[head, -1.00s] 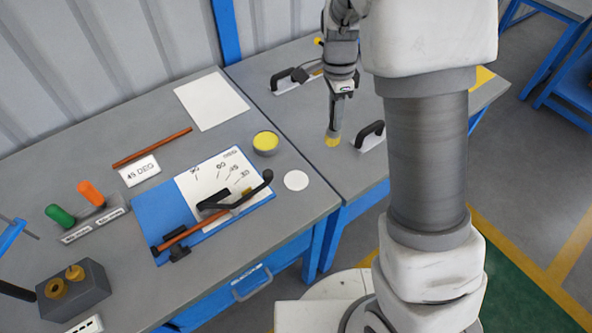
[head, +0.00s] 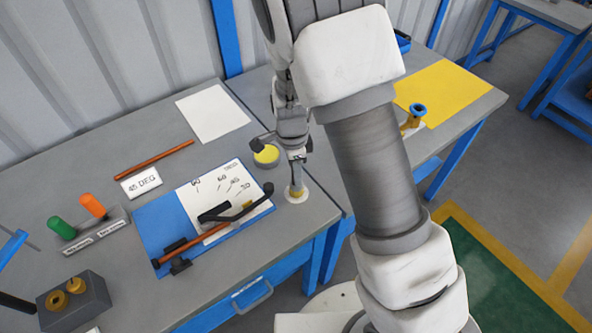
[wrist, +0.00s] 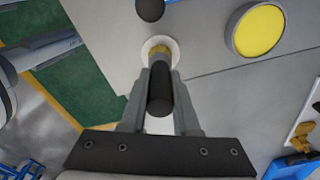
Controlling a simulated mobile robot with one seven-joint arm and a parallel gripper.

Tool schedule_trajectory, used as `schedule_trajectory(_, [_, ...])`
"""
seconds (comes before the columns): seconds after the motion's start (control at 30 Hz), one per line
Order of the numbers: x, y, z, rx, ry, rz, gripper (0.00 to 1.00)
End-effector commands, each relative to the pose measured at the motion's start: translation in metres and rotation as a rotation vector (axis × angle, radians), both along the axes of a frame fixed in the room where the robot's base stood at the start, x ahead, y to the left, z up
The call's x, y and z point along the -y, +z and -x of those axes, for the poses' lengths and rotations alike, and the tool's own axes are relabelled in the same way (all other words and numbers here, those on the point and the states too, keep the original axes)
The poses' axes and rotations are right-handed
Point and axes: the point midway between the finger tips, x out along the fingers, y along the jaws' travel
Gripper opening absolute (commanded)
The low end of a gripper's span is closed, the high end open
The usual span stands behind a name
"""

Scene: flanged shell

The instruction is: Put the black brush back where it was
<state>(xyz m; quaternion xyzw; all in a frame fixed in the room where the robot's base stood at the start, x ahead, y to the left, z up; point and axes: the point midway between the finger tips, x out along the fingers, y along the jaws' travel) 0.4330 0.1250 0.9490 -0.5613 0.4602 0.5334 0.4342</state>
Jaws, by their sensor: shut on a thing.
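My gripper (head: 297,162) is shut on the black brush, which points downward over the right front corner of the left table. In the wrist view the black handle (wrist: 160,95) of the brush lies between the two fingers, with its yellowish end (wrist: 158,54) beyond them. That end shows over a round white disc (head: 304,195), and the disc also shows around it in the wrist view (wrist: 172,47). I cannot tell whether the brush touches the disc or hangs just above it.
A yellow-topped round tin (head: 266,155) stands close behind the disc. The blue bending board (head: 160,220) with its black lever (head: 262,198) lies just left. A white sheet (head: 212,110) lies farther back. A yellow mat (head: 445,88) covers part of the right table.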

Motion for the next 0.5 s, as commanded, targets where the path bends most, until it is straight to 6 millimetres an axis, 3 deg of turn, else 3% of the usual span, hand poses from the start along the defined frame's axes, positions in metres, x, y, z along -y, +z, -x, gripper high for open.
schedule_trajectory(0.3, [-0.0001,-0.0035,-0.0004,0.001,0.000,0.000,0.00])
schedule_trajectory(0.33, [-0.0002,-0.0021,-0.0004,0.001,0.000,-0.001,0.35])
schedule_trajectory(0.47, [-0.0001,-0.0020,-0.0003,0.001,0.000,0.000,0.58])
schedule_trajectory(0.5, [0.0000,-0.0020,-0.0002,0.001,0.000,0.000,0.59])
